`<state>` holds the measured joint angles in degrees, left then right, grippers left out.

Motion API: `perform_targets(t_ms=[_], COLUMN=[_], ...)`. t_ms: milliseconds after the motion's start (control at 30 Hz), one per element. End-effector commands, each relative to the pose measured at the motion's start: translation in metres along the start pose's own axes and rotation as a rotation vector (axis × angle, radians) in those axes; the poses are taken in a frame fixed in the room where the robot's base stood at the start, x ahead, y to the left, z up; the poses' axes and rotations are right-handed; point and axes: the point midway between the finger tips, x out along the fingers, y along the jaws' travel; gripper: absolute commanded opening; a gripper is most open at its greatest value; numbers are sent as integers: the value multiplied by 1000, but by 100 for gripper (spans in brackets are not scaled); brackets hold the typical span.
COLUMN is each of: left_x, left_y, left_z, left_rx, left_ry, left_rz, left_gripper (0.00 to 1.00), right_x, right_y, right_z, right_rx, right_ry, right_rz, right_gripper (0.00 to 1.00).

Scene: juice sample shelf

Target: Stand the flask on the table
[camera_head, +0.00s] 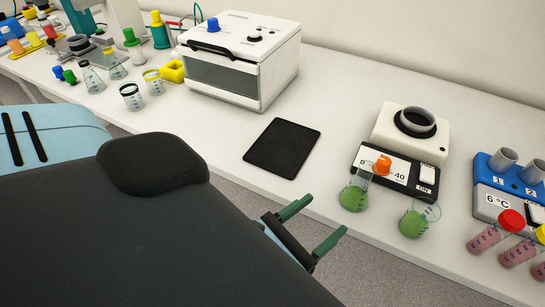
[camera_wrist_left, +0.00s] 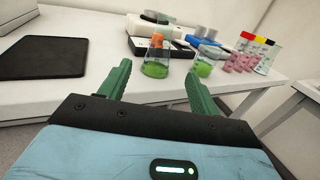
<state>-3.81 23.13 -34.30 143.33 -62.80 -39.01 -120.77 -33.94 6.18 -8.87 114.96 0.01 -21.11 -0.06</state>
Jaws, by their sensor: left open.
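My right gripper is not in view.
A black mat (camera_head: 283,148) lies left of the flask. The white dial device (camera_head: 398,172) stands close behind it. A blue-and-white block (camera_head: 510,190) and tubes with red liquid (camera_head: 485,238) are at the right. A white box machine (camera_head: 240,60) stands at the back.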

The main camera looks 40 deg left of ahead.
Motion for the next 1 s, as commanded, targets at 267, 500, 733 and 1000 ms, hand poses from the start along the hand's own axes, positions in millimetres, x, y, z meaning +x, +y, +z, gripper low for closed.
perform_targets(t_ms=[267, 500, 733, 1000], left_x=[0, -12, -46, -120], left_y=[0, 1, 5, 13], left_z=[-10, -81, -167, -259], left_rx=[-59, -550, -1222, -2071], left_ry=[29, 229, 436, 500], left_rz=[-1, 46, 251, 739], left_gripper=[63, 63, 63, 63], right_x=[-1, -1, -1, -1], right_y=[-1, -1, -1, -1], right_z=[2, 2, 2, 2], right_rx=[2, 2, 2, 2], right_ry=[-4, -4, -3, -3], right_rz=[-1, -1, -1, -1], right_gripper=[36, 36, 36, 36])
